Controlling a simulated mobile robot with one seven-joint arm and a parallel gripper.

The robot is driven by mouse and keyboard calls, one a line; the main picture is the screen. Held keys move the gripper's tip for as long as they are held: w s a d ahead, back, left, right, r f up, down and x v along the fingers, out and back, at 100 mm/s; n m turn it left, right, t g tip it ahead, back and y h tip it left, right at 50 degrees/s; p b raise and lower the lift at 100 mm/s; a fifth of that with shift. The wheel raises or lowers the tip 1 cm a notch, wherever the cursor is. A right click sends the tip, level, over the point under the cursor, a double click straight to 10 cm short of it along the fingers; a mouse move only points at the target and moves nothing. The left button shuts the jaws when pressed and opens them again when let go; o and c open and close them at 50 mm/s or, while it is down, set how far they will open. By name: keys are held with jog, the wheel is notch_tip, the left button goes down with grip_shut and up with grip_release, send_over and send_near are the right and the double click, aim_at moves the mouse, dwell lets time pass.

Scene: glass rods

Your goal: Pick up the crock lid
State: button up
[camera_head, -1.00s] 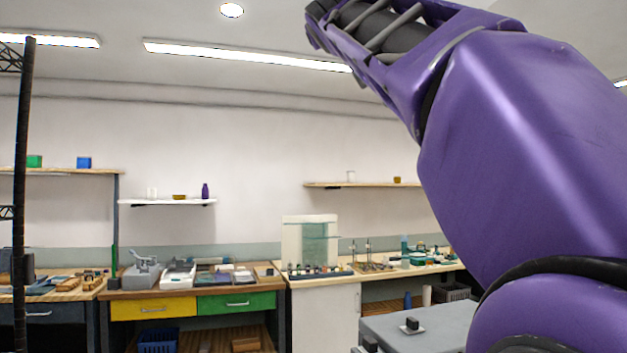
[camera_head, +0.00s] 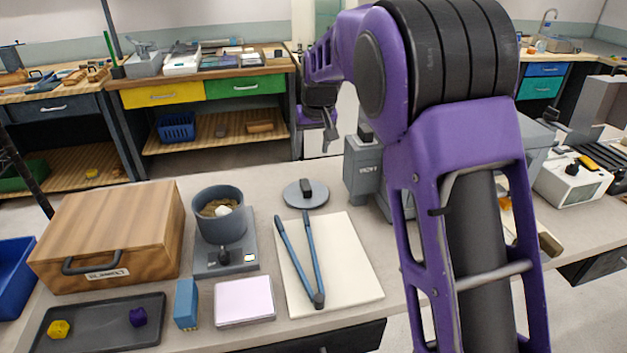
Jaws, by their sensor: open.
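The crock lid (camera_head: 293,200), a flat grey disc with a dark upright knob, lies on the bench behind the cream board. The likely crock (camera_head: 221,228) is a blue-grey round pot on a scale to its left, with pale and brown contents. My gripper (camera_head: 322,143) hangs above and behind the lid in the picture, apart from it. It is open and nothing shows between its fingers, though they look small and partly overlap.
The cream board (camera_head: 350,255) holds blue tongs (camera_head: 300,262). A wooden box (camera_head: 110,235), a dark tray (camera_head: 95,335), a blue block (camera_head: 186,302) and a pale pad (camera_head: 244,299) crowd the left. A grey machine (camera_head: 362,170) stands right of the lid.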

aim_at(306, 184)
jog(key=x, duration=1.7)
jog(key=shift+a+r, duration=0.1)
jog(key=shift+a, duration=0.1)
grip_shut()
jog(key=shift+r, duration=0.1)
